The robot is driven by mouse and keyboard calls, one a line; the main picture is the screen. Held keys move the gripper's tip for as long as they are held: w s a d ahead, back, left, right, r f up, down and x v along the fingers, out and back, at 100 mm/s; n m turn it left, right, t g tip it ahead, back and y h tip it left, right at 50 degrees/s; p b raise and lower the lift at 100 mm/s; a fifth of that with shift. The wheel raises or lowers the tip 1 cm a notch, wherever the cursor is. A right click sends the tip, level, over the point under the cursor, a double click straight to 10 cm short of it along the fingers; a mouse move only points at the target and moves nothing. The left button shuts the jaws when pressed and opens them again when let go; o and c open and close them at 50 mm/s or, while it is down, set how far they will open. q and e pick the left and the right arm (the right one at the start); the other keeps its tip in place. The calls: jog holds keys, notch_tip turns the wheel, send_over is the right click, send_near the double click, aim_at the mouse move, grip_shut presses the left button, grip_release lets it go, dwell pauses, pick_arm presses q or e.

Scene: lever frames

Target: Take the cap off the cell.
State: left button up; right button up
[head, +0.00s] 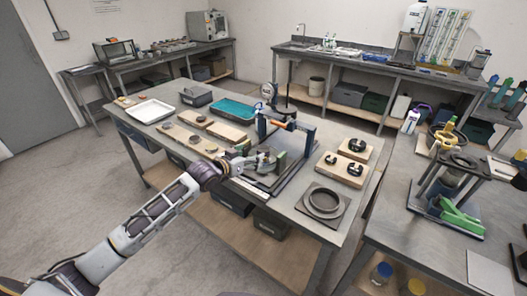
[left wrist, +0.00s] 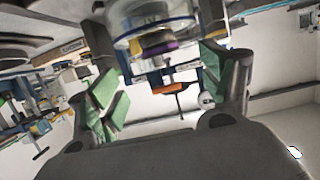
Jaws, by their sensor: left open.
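The lever frame (head: 310,140) with blue posts stands on the middle table, and its orange-handled lever (head: 284,125) crosses it. My left gripper (head: 260,162) reaches in from the left at the front of this frame. In the left wrist view, my left gripper (left wrist: 160,75) is open, with green finger pads apart on either side. A clear round body with a purple ring (left wrist: 158,48), which looks like the cell, shows at the top between the fingers. I cannot make out its cap. The orange handle (left wrist: 168,88) shows behind it.
A round ring on a square plate (head: 324,202) lies at the table's front right. Wooden boards with dark round parts (head: 343,165) lie right of the frame. A white tray (head: 150,111) and a teal tray (head: 232,109) lie to the left and back. Another fixture (head: 452,195) stands on the right bench.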

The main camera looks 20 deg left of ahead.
aim_at(261, 151)
pick_arm(q)
jog(key=shift+x, duration=1.15)
jog(key=shift+w+d+f, duration=0.1)
jog(key=shift+w, duration=0.15)
jog(key=shift+w+f, duration=0.1)
jog(key=shift+w, duration=0.15)
jog(key=shift+w+d+f, duration=0.2)
jog(key=shift+w+d, duration=0.1)
jog(key=shift+w, duration=0.3)
jog(key=shift+x, duration=1.05)
jog(key=shift+w+d+f, duration=0.1)
jog(key=shift+w+f, duration=0.1)
jog(key=shift+w, duration=0.05)
pick_arm(e)
jog(key=shift+w+a+r, duration=0.2)
jog(key=shift+w+a, duration=0.2)
jog(key=shift+a, duration=0.35)
jog(key=shift+s+d, duration=0.1)
jog(key=shift+d, duration=0.15)
